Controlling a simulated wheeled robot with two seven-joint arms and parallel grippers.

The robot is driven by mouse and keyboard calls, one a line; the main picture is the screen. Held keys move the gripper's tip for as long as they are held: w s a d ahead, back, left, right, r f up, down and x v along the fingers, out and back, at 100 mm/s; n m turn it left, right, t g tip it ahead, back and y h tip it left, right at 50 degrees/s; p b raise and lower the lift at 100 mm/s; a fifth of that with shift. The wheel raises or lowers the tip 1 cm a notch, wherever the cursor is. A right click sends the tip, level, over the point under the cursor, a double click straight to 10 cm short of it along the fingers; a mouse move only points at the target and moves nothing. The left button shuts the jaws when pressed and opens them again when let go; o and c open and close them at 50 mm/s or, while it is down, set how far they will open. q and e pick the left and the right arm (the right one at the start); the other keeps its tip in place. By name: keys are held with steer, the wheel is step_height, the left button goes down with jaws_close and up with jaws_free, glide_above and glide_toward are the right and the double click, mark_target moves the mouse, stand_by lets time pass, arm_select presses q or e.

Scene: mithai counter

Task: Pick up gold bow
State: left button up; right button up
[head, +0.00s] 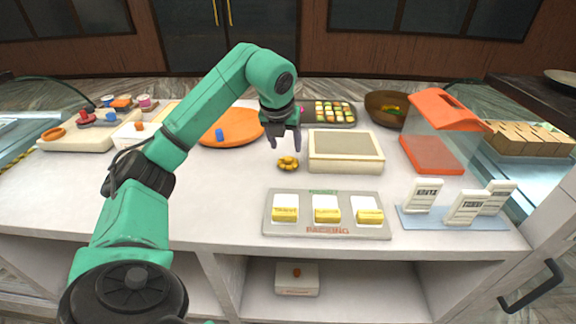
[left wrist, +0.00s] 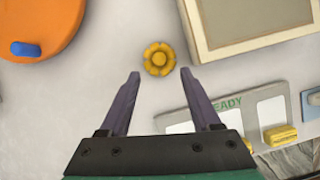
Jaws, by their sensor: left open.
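The gold bow (head: 288,163) lies on the white counter, left of a cream box with a gold rim. It also shows in the left wrist view (left wrist: 159,59) as a round, petalled gold rosette. My left gripper (head: 284,146) is open and empty, pointing down just above the bow in the head view. In the left wrist view the two purple-grey fingers of my left gripper (left wrist: 158,74) stand apart, and the bow lies between and slightly beyond their tips. My right gripper does not show.
The cream box (head: 345,168) stands close right of the bow. An orange round board (head: 240,137) with a blue piece is behind left. Bare counter (head: 220,190) lies to the left.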

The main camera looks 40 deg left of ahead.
mark_target(288, 159)
arm_select(q)
steer(key=p+x, duration=0.1)
steer(key=x, duration=0.6)
steer(key=shift+a, duration=0.1)
jaws_close()
